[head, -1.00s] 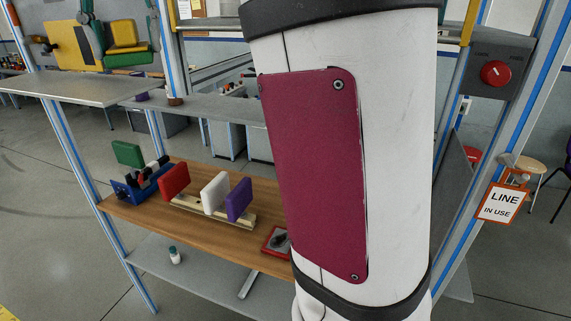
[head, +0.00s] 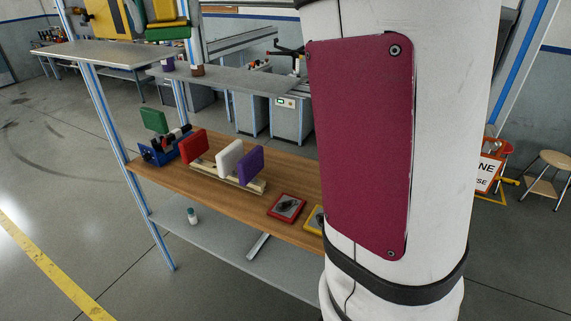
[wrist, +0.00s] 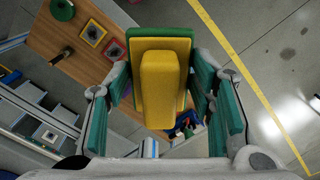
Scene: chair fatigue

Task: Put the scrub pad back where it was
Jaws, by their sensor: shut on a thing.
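The scrub pad, a green slab with a yellow block handle (wrist: 165,85), is between the teal fingers of my gripper (wrist: 160,78) in the wrist view. My gripper is shut on it, above the wooden table (wrist: 85,12). On the wooden table a pale wooden rack (head: 225,178) holds upright red (head: 194,144), white (head: 230,157) and purple (head: 250,166) pads. The held pad hides the rack in the wrist view.
My white arm covers much of the head view.

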